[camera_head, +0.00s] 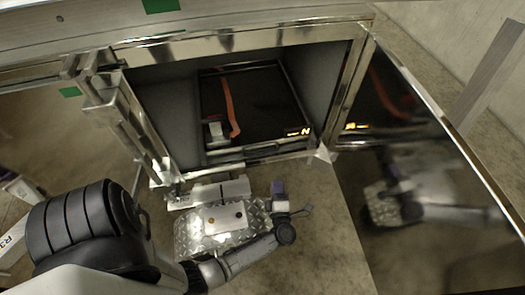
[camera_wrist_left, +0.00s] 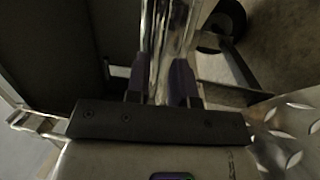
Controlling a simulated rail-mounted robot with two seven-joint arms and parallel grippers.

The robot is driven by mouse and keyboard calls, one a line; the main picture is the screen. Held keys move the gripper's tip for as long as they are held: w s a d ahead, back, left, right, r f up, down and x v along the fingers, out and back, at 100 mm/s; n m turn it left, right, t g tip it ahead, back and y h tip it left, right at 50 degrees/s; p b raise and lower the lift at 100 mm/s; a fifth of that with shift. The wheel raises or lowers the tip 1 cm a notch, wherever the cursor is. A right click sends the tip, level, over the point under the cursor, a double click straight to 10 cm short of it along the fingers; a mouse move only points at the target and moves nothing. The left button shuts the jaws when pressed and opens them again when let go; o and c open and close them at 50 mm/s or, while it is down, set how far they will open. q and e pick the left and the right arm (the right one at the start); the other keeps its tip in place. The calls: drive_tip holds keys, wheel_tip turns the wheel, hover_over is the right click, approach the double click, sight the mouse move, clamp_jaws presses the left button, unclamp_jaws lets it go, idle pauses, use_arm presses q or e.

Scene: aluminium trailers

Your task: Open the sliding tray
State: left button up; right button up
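The sliding tray (camera_head: 262,104) is a flat black tray low inside the metal compartment in the head view. It has a metal front edge, an orange-red strap (camera_head: 229,105) and a small grey latch-like piece near its front left. My right gripper is not in view.
The compartment's glossy door (camera_head: 430,185) stands open at the right and mirrors my arm. A chrome frame (camera_head: 240,42) surrounds the opening, with a bulky chrome post (camera_head: 125,115) at its left. Bare floor (camera_head: 325,240) lies in front.

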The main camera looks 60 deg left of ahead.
sight(262, 152)
use_arm(q)
drive_tip(key=a+r+n+g+b, duration=0.1)
drive_tip(key=a, duration=0.3)
drive_tip(key=a+r+y+b, duration=0.1)
drive_tip(key=a, duration=0.3)
drive_tip(key=w+a+r+n+g+b, duration=0.1)
drive_tip(key=a, duration=0.3)
drive_tip(key=shift+n+g+y, duration=0.3)
drive_tip(key=shift+b+x, duration=0.45)
drive_tip(key=shift+x, duration=0.5)
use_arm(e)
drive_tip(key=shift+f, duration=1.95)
use_arm(q)
drive_tip(key=shift+c, duration=0.4)
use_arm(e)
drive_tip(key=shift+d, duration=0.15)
use_arm(q)
clamp_jaws()
